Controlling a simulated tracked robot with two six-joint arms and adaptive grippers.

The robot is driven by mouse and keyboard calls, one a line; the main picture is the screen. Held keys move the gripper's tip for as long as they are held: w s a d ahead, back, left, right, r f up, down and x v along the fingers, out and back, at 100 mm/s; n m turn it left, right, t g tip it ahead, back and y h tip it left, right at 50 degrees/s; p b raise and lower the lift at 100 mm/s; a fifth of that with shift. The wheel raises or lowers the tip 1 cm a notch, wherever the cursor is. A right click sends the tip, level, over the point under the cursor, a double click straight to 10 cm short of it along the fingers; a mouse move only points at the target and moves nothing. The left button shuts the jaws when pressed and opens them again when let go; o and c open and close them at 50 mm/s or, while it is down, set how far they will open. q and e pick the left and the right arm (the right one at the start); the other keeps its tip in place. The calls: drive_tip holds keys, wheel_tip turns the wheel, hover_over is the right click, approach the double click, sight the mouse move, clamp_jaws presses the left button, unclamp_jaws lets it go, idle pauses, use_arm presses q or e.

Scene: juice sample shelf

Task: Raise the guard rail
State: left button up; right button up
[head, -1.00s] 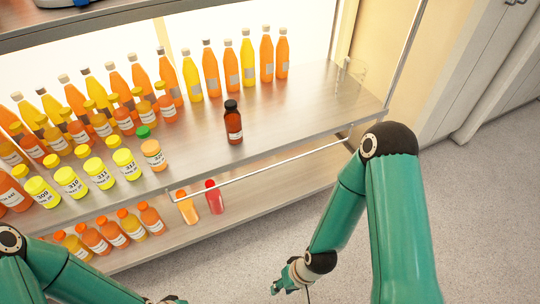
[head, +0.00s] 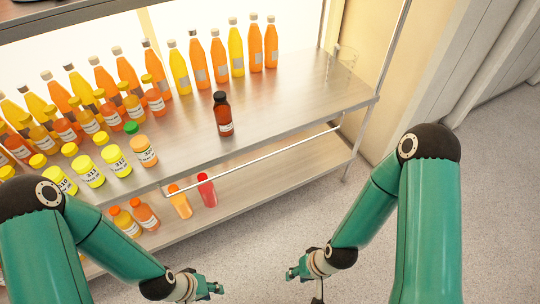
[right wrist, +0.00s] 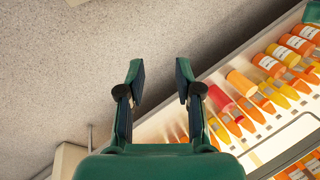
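The guard rail (head: 262,155) is a thin metal bar along the shelf front. It hangs a little below the front edge of the upper shelf board (head: 290,110), with short bent ends. My left gripper (head: 216,289) is low in the head view, in front of the shelf and apart from the rail; its finger opening is too small to tell. My right gripper (head: 291,274) is to its right, also apart from the rail. In the right wrist view the right gripper (right wrist: 160,80) is open, with nothing between its fingers.
A dark brown bottle (head: 222,114) stands near the upper board's front edge. Several juice bottles and yellow-capped jars fill the left and back. A clear glass (head: 346,57) stands at the back right. An orange bottle and a red bottle (head: 207,190) are on the lower board (head: 285,165). The floor in front is clear.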

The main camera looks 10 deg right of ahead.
drive_tip(key=w+d+f+m+t+b, duration=0.2)
drive_tip(key=w+b, duration=0.1)
drive_tip(key=w, duration=0.3)
drive_tip(key=m+t+b, duration=1)
drive_tip(key=t+b, duration=0.2)
approach(271, 155)
drive_tip(key=shift+y, duration=0.4)
drive_tip(key=x, duration=0.3)
drive_tip(key=b+x, duration=0.1)
drive_tip(key=x, duration=0.6)
drive_tip(key=shift+w+d+f+b, duration=0.2)
drive_tip(key=shift+d+f+b, duration=0.1)
drive_tip(key=shift+d+f, duration=0.05)
drive_tip(key=shift+c, duration=0.2)
clamp_jaws()
